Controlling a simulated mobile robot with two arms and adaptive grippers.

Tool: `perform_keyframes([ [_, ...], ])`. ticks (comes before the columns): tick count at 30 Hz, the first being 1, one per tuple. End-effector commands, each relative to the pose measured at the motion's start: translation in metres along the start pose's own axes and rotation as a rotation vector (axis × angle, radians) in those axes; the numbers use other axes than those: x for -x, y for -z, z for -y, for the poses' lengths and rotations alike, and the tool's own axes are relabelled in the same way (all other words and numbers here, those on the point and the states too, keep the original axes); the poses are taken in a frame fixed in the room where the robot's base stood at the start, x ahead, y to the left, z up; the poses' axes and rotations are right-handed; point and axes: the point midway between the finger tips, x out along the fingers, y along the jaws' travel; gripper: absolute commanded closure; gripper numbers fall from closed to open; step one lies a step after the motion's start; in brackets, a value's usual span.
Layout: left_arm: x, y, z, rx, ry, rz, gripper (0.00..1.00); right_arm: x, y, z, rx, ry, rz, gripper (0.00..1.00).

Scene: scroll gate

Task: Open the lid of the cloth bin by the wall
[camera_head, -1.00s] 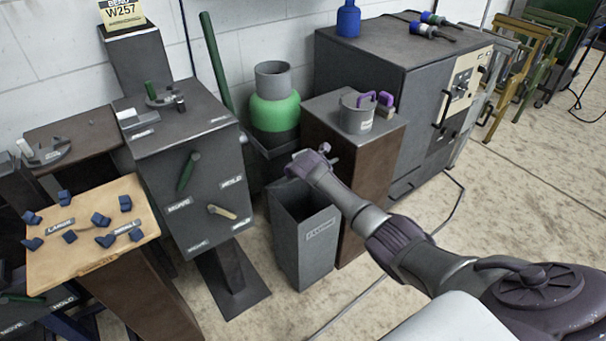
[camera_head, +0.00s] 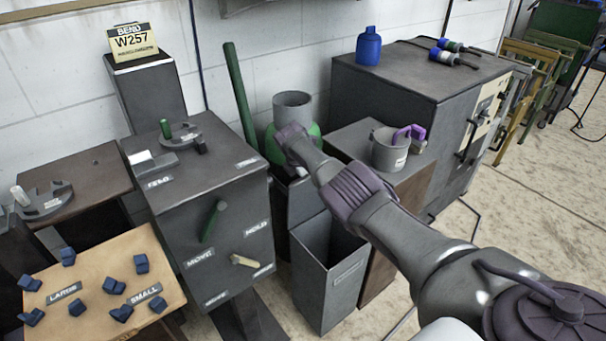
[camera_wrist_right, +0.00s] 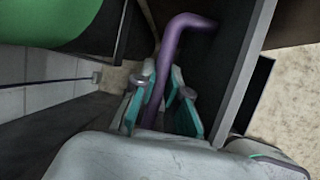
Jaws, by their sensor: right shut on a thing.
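The cloth bin (camera_head: 325,283) is a tall grey box with a label on its front, standing on the floor by the wall. Its top shows a dark opening. A grey panel (camera_head: 306,203), seemingly its lid, stands raised behind the opening. My right arm reaches across above the bin, and my right gripper (camera_head: 288,150) is beyond its back edge; the wrist hides the fingertips. In the right wrist view the teal-padded fingers (camera_wrist_right: 166,100) are shut on a purple bent handle (camera_wrist_right: 171,60) beside a dark grey panel. My left gripper is not in view.
A green gas cylinder (camera_head: 312,130) stands behind the bin. A brown pedestal (camera_head: 378,270) with a metal mug (camera_head: 388,150) is close on the right. A grey cabinet (camera_head: 225,235) with levers is close on the left. Floor is free in front.

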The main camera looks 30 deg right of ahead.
Motion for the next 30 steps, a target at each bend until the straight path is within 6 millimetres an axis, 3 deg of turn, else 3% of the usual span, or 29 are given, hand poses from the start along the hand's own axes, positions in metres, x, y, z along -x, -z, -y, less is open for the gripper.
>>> perform_keyframes([
  [16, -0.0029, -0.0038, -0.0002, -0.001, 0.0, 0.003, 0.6, -0.0009, 0.0004, 0.0052, 0.011, 0.026, 0.002, 1.0],
  [17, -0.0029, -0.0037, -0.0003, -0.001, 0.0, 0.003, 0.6, -0.0009, 0.0004, 0.0052, 0.01, 0.026, 0.002, 0.84],
  [19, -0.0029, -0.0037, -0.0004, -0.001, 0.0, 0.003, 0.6, -0.001, 0.0004, 0.0052, 0.01, 0.025, 0.002, 0.75],
  [30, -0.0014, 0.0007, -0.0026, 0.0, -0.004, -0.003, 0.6, 0.0009, 0.0003, 0.004, 0.01, 0.022, 0.002, 0.75],
])
